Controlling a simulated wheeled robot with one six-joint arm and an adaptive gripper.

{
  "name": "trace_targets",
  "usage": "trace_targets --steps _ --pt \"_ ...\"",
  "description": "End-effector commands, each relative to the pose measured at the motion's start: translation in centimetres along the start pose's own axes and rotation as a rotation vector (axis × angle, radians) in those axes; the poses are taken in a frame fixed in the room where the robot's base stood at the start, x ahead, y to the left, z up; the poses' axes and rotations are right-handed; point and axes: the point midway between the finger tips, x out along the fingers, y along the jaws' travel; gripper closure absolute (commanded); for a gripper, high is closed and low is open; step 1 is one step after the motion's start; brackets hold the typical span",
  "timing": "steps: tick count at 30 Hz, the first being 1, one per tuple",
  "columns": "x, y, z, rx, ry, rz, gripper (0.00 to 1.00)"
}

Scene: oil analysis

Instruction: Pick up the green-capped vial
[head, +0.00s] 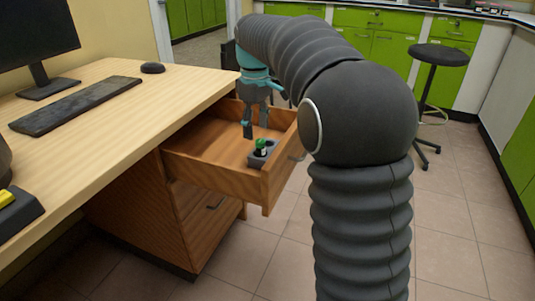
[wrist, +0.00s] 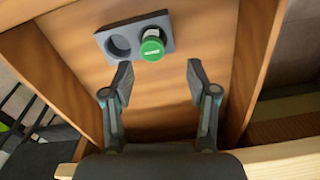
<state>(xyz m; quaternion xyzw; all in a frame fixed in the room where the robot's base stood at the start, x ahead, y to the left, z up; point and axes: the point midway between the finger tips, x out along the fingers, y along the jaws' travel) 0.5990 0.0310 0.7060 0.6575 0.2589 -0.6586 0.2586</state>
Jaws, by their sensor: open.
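The green-capped vial (head: 261,145) stands in a small grey holder (head: 262,158) inside the open wooden drawer (head: 205,167). In the wrist view the green cap of the vial (wrist: 152,48) shows in the right hole of the grey holder (wrist: 104,37), and the left hole is empty. My gripper (head: 253,131) hangs over the drawer, beside and behind the vial in the head view. In the wrist view my gripper (wrist: 158,74) is open and empty, with its fingers apart and the vial just beyond the fingertips, roughly centred between them.
The drawer walls (wrist: 250,60) rise on both sides of the gripper. The desk (head: 110,115) beside the drawer bears a keyboard (head: 78,104), a mouse (head: 152,68) and a monitor (head: 35,40). A black stool (head: 438,55) stands at the far right. The drawer floor around the holder is clear.

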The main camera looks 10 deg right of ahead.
Motion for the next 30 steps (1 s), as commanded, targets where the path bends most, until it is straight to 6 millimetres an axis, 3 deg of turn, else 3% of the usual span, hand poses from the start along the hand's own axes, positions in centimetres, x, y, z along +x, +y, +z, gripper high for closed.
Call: trace_targets --steps 8,17,25,30 --pt "1.5 0.3 0.3 0.003 -0.001 -0.001 0.42" --pt "5.4 0.9 0.6 0.003 0.0 0.0 0.42" --pt "5.7 0.9 0.6 0.003 0.001 0.001 0.42" --pt "5.7 0.9 0.6 0.003 0.001 0.001 0.84"
